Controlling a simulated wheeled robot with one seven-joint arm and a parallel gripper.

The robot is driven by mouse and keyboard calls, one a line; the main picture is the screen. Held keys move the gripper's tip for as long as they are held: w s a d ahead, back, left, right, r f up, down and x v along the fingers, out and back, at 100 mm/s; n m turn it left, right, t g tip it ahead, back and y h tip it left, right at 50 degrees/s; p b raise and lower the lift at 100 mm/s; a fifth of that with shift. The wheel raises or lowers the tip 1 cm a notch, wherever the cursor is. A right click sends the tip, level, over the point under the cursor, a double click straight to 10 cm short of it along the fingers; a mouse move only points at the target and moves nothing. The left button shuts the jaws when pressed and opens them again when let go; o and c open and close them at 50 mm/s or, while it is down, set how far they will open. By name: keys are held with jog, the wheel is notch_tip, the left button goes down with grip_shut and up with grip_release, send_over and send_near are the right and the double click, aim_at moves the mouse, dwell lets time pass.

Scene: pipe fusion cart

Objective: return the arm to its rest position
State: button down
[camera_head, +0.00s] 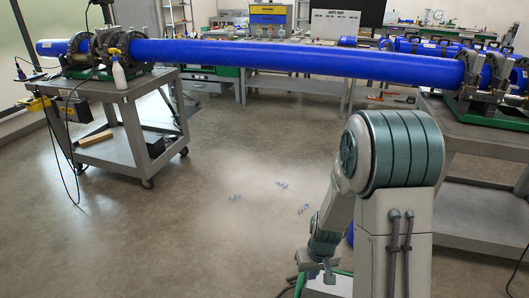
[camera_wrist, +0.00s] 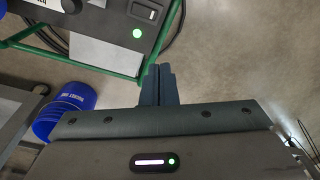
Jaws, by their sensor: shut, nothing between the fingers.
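My gripper (camera_wrist: 159,70) is in the wrist view with its two dark fingers together and nothing between them. It points down toward the floor beside a dark control box (camera_wrist: 115,18) on a green tube frame. In the head view my arm is bent at the elbow, and its forearm hangs down to my gripper (camera_head: 328,277) low in the picture, right of centre. The fingers are small there, and the gripper seems clear of the floor.
A blue bucket (camera_wrist: 72,100) stands left of my gripper. A long blue pipe (camera_head: 290,58) spans between a grey cart (camera_head: 110,90) at left and a grey bench (camera_head: 465,132) at right. Small scraps (camera_head: 282,184) lie on the open floor. Workbenches line the back.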

jog(key=s+r+m+t+p, duration=0.1)
jog(key=s+r+p, duration=0.3)
jog(key=r, duration=1.2)
jog(key=s+d+r+m+t+p, duration=0.1)
jog(key=s+r+p, duration=0.2)
jog(key=s+r, duration=0.7)
notch_tip(320, 180, up, 6)
jog(key=shift+s+f+h+p, duration=0.15)
jog(key=shift+s+h+p, duration=0.15)
jog(key=shift+p, duration=0.1)
